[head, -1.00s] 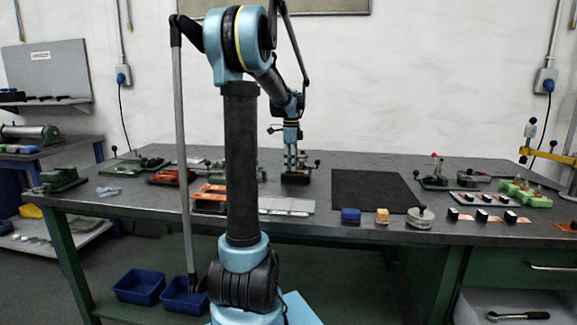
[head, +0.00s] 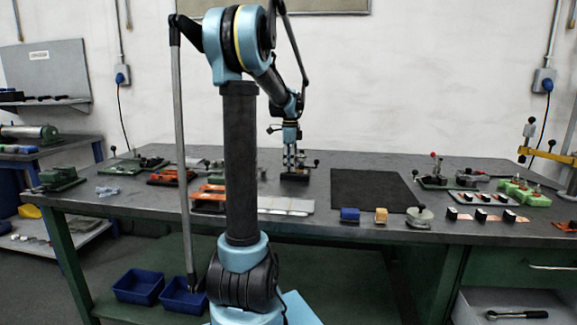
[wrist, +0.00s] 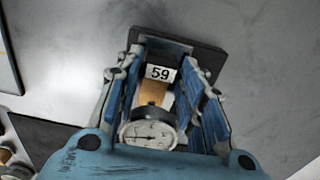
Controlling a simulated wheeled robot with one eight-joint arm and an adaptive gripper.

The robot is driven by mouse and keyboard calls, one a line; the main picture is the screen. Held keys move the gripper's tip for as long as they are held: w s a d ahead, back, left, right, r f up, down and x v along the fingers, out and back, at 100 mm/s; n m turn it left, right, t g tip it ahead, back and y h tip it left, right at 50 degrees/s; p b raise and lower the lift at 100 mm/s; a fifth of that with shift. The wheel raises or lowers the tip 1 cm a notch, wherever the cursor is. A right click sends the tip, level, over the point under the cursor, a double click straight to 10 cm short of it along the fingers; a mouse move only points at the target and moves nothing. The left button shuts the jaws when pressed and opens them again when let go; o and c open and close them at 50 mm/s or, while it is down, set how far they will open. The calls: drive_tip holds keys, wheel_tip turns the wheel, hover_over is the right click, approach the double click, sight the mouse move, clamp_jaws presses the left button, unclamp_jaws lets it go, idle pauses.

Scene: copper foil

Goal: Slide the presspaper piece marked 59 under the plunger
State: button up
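The tan presspaper piece (wrist: 153,92) with the white label 59 shows in the wrist view between the two blue fingers of my gripper (wrist: 163,68). A dial gauge (wrist: 150,133) with a white round face sits nearer the camera, also between the fingers, and covers part of the piece. A dark base (wrist: 205,58) lies beyond and below them. The fingers stand apart with narrow gaps beside the label. The plunger tip is hidden under the gauge. In the head view my gripper (head: 291,158) points down over the dark base (head: 295,177); the piece is too small to make out.
A black mat (head: 372,188) lies right of the gauge base. Blue (head: 350,215) and tan (head: 381,216) blocks and a round gauge (head: 419,217) stand at its front edge. Pale plates (head: 287,206) lie in front, orange fixtures (head: 170,176) to the left.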

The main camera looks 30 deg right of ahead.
drive_tip(key=shift+r, duration=0.2)
drive_tip(key=shift+r, duration=1.3)
drive_tip(key=o, duration=0.6)
drive_tip(key=shift+c, duration=0.2)
drive_tip(key=shift+r, duration=0.1)
drive_tip(key=shift+r, duration=1.9)
